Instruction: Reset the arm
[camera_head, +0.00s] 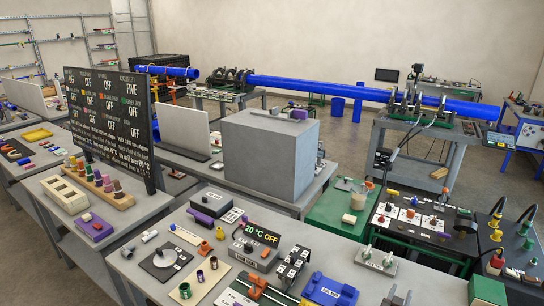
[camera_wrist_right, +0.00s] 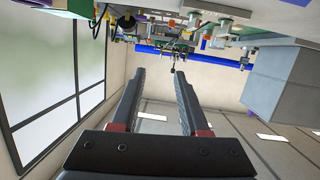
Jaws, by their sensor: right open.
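My right gripper (camera_wrist_right: 160,82) shows in the right wrist view, its two dark fingers spread apart with nothing between them. The fingers have red parts near their base. They point toward distant benches, and nothing touches them. The wrist view is turned over, with the benches along its top. I cannot make out my right gripper for sure in the head view. My left gripper is not in view.
A grey worktable (camera_head: 130,262) with many small tools fills the front. Behind stand a grey box (camera_head: 268,155), a black status board (camera_head: 108,120) and a long blue pipe (camera_head: 320,87) on a fusion cart (camera_head: 455,138).

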